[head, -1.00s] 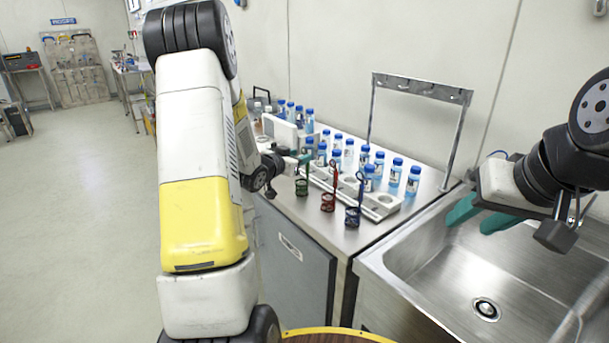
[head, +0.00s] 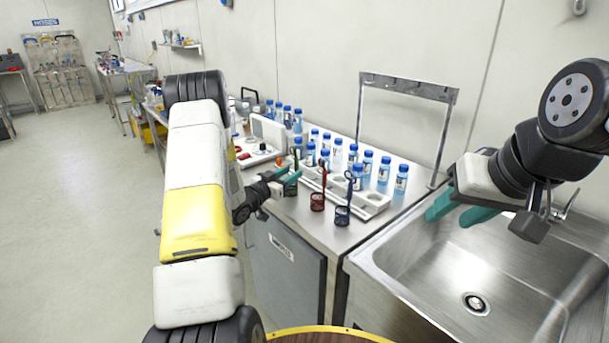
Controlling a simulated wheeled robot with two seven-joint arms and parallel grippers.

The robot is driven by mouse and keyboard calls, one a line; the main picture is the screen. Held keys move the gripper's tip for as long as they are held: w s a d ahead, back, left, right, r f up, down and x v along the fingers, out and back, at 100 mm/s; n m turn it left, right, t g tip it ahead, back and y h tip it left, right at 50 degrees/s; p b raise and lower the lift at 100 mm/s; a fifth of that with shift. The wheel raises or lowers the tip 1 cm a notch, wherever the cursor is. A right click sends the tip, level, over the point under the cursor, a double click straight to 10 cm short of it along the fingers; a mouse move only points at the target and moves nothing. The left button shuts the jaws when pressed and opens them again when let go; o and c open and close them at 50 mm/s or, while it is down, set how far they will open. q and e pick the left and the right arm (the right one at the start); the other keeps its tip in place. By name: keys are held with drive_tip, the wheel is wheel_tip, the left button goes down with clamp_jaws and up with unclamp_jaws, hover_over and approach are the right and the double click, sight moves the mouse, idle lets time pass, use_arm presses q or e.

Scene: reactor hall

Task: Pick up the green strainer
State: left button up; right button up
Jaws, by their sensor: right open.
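The green strainer (head: 291,188) stands on the steel counter at the left end of a short row and is partly hidden by my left gripper. My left gripper (head: 288,175) has its teal fingers at the strainer's upper part. The fingers overlap its handle in the picture, and I cannot tell whether they are closed on it. The red strainer (head: 317,202) and the blue strainer (head: 342,215) stand to its right with upright handles. My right gripper (head: 460,211) is open and empty above the sink.
A white rack (head: 373,206) with round holes lies behind the strainers on the counter (head: 305,216). Several blue-capped bottles (head: 367,165) stand behind it. A metal frame with hooks (head: 408,88) rises at the back. The sink (head: 430,262) is at the right.

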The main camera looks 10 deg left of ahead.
sight(296, 167)
use_arm(q)
drive_tip(key=shift+x, duration=1.95)
drive_tip(key=shift+a+r, duration=0.1)
drive_tip(key=shift+r, duration=0.05)
clamp_jaws()
drive_tip(key=shift+r, duration=0.1)
